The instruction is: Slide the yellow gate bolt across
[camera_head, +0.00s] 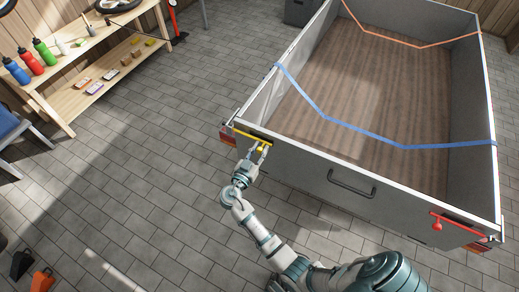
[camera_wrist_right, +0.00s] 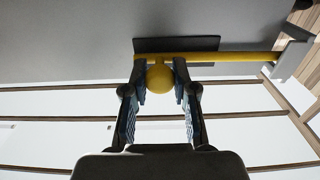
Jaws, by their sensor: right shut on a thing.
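The yellow gate bolt (camera_head: 250,137) lies along the top left corner of the trailer's grey tailgate (camera_head: 310,172). In the right wrist view the yellow bar (camera_wrist_right: 235,57) runs to the right from a dark plate (camera_wrist_right: 175,44) towards a light bracket (camera_wrist_right: 290,61). A round yellow knob (camera_wrist_right: 159,78) hangs below the bar. My right gripper (camera_head: 261,148) is at the bolt, and in the wrist view its two fingers (camera_wrist_right: 160,86) are shut around the knob. My left gripper is not in view.
A red bolt (camera_head: 437,225) sits at the tailgate's right end. A dark handle (camera_head: 352,184) is at its middle. Blue (camera_head: 340,124) and orange (camera_head: 390,44) straps cross the trailer bed. A wooden shelf (camera_head: 95,65) stands at left. The tiled floor between is clear.

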